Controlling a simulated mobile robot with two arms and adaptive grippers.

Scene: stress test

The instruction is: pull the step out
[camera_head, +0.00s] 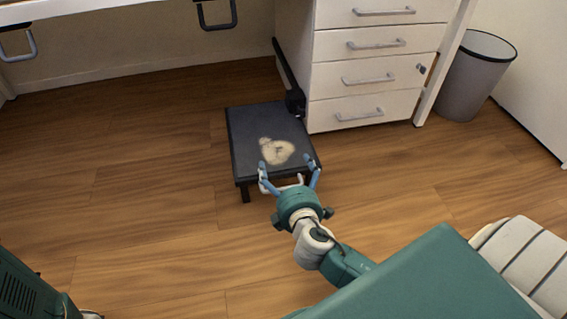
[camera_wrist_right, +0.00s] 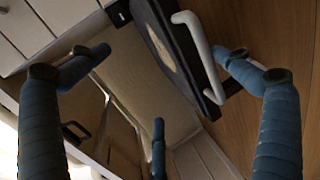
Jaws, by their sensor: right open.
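The step (camera_head: 255,125) is a low, dark stool with a pale worn patch on top. It stands on the wooden floor beside the white drawer unit. A white handle (camera_wrist_right: 203,50) on its edge shows in the wrist view, and part of it shows at the step's front edge in the head view. My right gripper (camera_head: 289,171) is open at that front edge, its blue fingers spread. In the wrist view the handle appears between the fingers (camera_wrist_right: 165,55), nearer the right-hand one. I cannot tell whether they touch it. My left gripper is not in view.
A grey bin (camera_head: 470,85) is further right. The floor (camera_head: 130,190) to the left and in front of the step is clear.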

